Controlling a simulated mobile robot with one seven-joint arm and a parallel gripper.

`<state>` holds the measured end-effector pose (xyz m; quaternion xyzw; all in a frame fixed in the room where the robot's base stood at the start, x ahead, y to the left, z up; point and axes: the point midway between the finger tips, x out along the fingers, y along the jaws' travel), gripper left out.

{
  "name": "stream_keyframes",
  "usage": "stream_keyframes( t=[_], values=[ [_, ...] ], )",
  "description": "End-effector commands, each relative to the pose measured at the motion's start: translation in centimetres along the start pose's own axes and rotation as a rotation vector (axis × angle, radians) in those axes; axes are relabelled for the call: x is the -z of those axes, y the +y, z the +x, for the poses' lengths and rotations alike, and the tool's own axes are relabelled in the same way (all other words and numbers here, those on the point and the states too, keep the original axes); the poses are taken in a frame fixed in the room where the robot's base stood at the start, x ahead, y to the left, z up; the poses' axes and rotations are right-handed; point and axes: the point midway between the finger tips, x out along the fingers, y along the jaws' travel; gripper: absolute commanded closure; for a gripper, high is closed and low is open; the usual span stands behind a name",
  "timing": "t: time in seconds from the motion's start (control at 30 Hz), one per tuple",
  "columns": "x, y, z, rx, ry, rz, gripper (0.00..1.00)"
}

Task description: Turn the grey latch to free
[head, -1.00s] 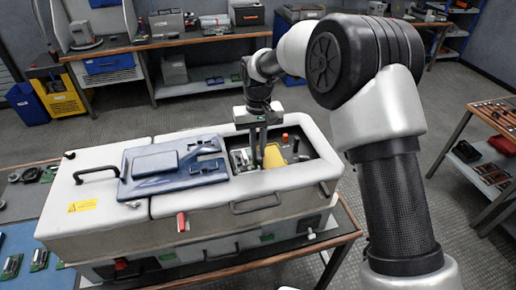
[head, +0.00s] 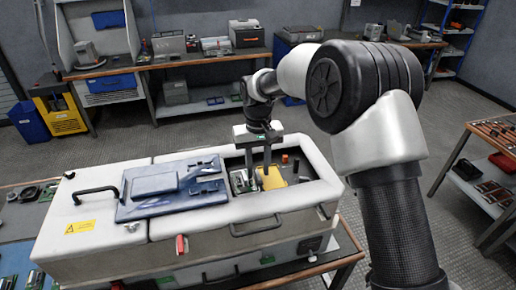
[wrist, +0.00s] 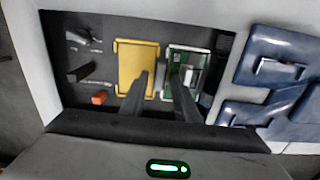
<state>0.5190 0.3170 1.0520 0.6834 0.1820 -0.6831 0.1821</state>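My gripper (head: 258,172) points down into the open bay of the white housing (head: 300,203). In the wrist view its two fingers (wrist: 160,82) stand apart with nothing seen between them. They are over the gap between a yellow plate (wrist: 137,60) and a green circuit board (wrist: 174,65). A dark grey raised block (wrist: 90,72) and a small light grey part (wrist: 82,40) lie left of the yellow plate, near an orange block (wrist: 99,97). I cannot tell for sure which of these is the grey latch. Whether the fingertips touch anything is unclear.
A blue cover (head: 165,185) lies on the housing beside the bay; it also shows in the wrist view (wrist: 262,75). A black handle (head: 95,190) and a red part (head: 181,245) are on the housing. A bench (head: 210,58) stands behind and a shelf unit (head: 480,165) to the right.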

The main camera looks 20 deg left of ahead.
Motion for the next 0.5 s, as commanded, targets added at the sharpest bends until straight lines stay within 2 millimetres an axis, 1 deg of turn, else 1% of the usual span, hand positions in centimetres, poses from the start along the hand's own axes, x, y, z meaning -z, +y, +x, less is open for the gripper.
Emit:
stream_keyframes(
  t=[0.17, 0.5],
  values=[
    [0.1, 0.0, -3.4, 0.0, 0.006, 0.0, 0.71],
    [0.1, 0.0, -11.8, 0.001, 0.005, 0.0, 0.71]
  ],
)
